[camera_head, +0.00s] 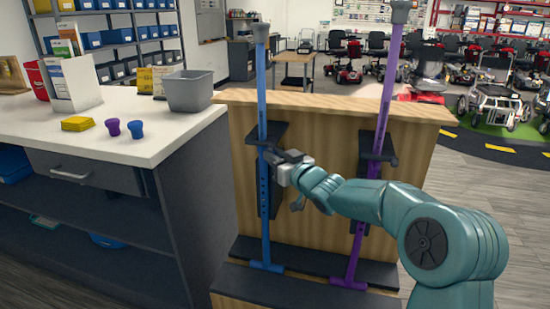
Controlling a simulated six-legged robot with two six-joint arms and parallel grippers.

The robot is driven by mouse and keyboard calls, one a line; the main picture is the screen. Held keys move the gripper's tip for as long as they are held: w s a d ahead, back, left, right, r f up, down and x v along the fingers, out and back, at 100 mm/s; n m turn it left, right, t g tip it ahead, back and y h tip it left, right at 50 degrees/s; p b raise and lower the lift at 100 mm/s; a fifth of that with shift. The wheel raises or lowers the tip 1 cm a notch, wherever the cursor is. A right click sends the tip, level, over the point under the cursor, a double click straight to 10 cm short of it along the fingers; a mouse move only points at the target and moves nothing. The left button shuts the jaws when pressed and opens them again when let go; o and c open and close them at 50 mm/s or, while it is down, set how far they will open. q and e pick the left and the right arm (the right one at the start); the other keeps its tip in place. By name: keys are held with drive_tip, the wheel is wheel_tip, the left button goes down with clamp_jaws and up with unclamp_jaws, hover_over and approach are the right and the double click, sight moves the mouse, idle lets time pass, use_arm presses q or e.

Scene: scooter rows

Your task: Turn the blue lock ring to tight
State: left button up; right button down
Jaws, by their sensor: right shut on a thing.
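A blue pole (263,95) with a grey top and a foot at the base stands upright against the wooden stand (320,125). My right gripper (272,157) reaches in from the right and is shut at the blue pole, just below the upper part of a dark bracket. The blue lock ring is mostly hidden by the jaws there; I cannot make out its marks or how far it is turned. A row of small holes shows on the pole below the gripper. My left gripper is not in view.
A purple pole (391,75) stands in the same stand, behind my right arm. The white counter (60,135) at left holds a grey bin (189,91), a yellow pad (77,124), a purple cup-like piece (113,127) and a blue one (137,129). Scooters stand far back.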

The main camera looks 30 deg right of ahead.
drive_tip(key=a+m+g+h+p, duration=0.1)
drive_tip(key=m+h+p, duration=0.1)
drive_tip(key=h, duration=0.1)
drive_tip(key=a+m+g+h+p, duration=0.1)
drive_tip(key=m+h+p, duration=0.1)
drive_tip(key=h, duration=0.2)
drive_tip(key=w+a+m+g+h+p, duration=0.1)
drive_tip(key=m+h+p, duration=0.1)
drive_tip(key=m+h, duration=0.1)
drive_tip(key=shift+a+r+h, duration=0.25)
drive_tip(key=shift+a+h, duration=0.05)
drive_tip(key=shift+h, duration=0.1)
drive_tip(key=shift+w+a+f+m+g+h+p, duration=0.1)
drive_tip(key=shift+w+a+m+g+h+p, duration=0.1)
drive_tip(key=shift+m+g+h+p, duration=0.55)
drive_tip(key=shift+w+a+f+m+g+h+p, duration=0.1)
drive_tip(key=shift+w+a+m+g+h+p, duration=0.1)
drive_tip(key=shift+m+g+h+p, duration=0.5)
drive_tip(key=shift+h, duration=0.25)
drive_tip(key=shift+d, duration=0.1)
drive_tip(key=c, duration=1.1)
unclamp_jaws()
